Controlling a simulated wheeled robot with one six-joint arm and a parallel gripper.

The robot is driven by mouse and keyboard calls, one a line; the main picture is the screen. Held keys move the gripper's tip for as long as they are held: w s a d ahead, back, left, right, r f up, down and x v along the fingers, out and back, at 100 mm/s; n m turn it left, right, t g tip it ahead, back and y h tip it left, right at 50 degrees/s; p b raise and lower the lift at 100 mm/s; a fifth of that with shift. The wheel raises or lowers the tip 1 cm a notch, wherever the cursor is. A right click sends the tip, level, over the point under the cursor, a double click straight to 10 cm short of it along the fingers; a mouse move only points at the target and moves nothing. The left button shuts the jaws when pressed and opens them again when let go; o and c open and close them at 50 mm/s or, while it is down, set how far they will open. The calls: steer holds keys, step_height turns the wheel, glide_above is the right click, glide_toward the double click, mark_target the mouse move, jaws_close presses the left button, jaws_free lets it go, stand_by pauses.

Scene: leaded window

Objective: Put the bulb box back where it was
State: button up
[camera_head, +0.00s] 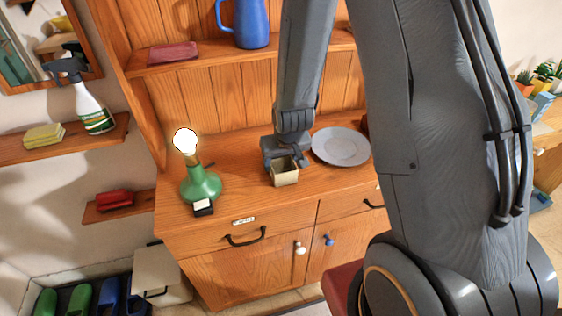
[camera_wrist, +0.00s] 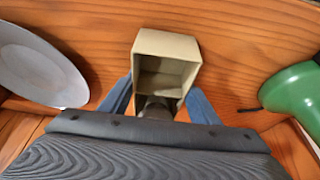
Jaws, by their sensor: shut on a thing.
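The bulb box (camera_head: 285,176) is a small beige open box, held low over the wooden dresser top between the green lamp and the grey plate. In the wrist view the box (camera_wrist: 165,46) shows its open, empty-looking inside. My gripper (camera_head: 281,157) is shut on it, with one blue-grey finger on each side in the wrist view (camera_wrist: 158,98). I cannot tell whether the box touches the dresser top.
A green lamp (camera_head: 201,185) with a lit bulb stands left, a small black-and-white item (camera_head: 203,207) before it. A grey plate (camera_head: 341,147) lies right. A shelf above bears a blue jug (camera_head: 247,24) and a red book (camera_head: 172,53). Dresser top (camera_head: 245,198) is clear in front.

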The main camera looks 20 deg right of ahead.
steer(key=shift+f, duration=0.15)
steer(key=o, duration=1)
steer(key=shift+o, duration=0.2)
